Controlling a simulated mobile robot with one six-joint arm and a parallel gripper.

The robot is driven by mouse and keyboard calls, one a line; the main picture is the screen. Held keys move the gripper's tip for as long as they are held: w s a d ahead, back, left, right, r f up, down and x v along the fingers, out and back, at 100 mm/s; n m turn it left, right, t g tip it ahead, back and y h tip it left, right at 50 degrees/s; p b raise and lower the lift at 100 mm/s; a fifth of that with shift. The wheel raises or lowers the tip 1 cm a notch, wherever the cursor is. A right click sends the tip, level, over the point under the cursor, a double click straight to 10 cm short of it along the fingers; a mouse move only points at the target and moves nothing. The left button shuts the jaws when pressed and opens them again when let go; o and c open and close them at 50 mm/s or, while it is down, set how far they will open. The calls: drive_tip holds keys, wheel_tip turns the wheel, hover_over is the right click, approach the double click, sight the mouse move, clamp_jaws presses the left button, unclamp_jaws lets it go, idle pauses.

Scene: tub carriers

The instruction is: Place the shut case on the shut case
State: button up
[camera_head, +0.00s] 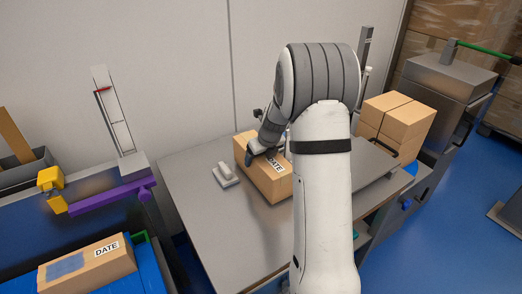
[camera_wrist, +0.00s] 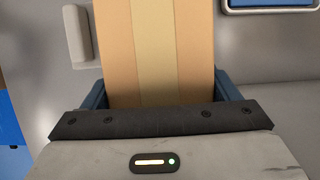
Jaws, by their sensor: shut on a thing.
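A shut cardboard case (camera_head: 264,183) with a DATE label is at my gripper (camera_head: 262,152), over the grey steel table. My gripper is shut on this case; in the wrist view the case (camera_wrist: 115,55), with a tape strip along its top, fills the space between the two blue-grey fingers. I cannot tell whether the case touches the table. Another shut case (camera_head: 75,272) with a DATE label and a blue patch lies on a blue surface at the lower left. Shut cardboard cases (camera_head: 408,119) stand in a stack at the right, partly hidden by my arm.
The steel table (camera_head: 225,235) is bare at its front left. A small pale handled tool (camera_head: 226,175) lies just left of the held case. A purple bar (camera_head: 105,196) and a yellow block (camera_head: 50,179) sit at the left station. A grey machine (camera_head: 450,78) stands at the back right.

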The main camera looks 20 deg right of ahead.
drive_tip(key=shift+f, duration=0.35)
drive_tip(key=shift+f, duration=0.1)
drive_tip(key=o, duration=1.7)
drive_tip(key=shift+f, duration=0.1)
drive_tip(key=shift+o, duration=0.2)
